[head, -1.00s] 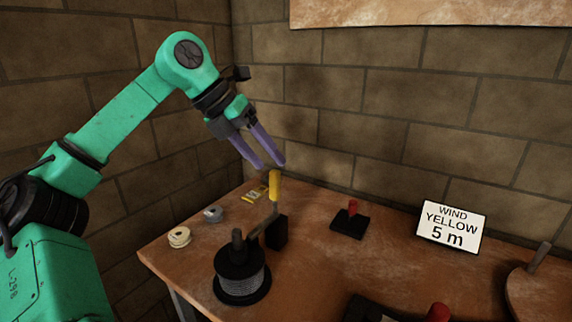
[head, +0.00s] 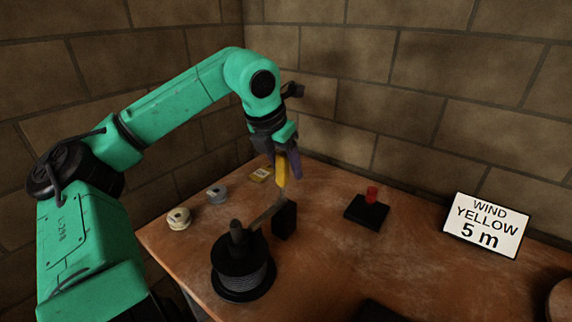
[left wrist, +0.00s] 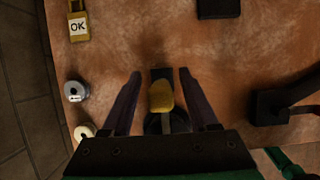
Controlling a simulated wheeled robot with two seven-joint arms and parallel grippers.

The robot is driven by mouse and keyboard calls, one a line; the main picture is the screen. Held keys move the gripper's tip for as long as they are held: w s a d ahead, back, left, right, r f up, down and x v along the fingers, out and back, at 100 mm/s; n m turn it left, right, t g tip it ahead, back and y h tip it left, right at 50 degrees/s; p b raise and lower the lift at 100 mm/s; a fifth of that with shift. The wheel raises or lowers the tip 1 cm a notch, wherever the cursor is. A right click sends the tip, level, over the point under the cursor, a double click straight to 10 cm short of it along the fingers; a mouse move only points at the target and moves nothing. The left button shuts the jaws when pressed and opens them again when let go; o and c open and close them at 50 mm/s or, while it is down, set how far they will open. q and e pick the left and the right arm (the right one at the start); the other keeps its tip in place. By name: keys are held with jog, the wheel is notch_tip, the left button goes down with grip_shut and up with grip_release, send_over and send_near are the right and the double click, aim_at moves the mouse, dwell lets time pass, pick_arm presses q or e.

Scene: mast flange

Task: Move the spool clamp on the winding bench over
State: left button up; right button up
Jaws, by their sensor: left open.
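The spool clamp has a grey bar (head: 266,214) that rises to a yellow handle (head: 282,172), beside a black upright block (head: 285,220). The bar's near end meets a black spool (head: 243,268) wound with grey line. My left gripper (head: 286,170) is at the handle, pointing down, with its purple fingers apart. In the left wrist view the yellow handle (left wrist: 161,96) lies between the open fingers (left wrist: 160,76), with a gap visible on both sides. My right gripper is not in view.
A black base with a red knob (head: 372,195) stands right of the clamp. A sign reading "WIND YELLOW 5 m" (head: 487,225) is farther right. Cream (head: 178,219) and grey (head: 217,195) reels and a yellow "OK" tag (left wrist: 77,26) lie left. Brick walls stand behind the bench (head: 335,265).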

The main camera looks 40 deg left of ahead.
pick_arm(q)
jog(key=shift+w+f, duration=0.1)
jog(key=shift+f, duration=0.1)
grip_shut()
dwell(1.3)
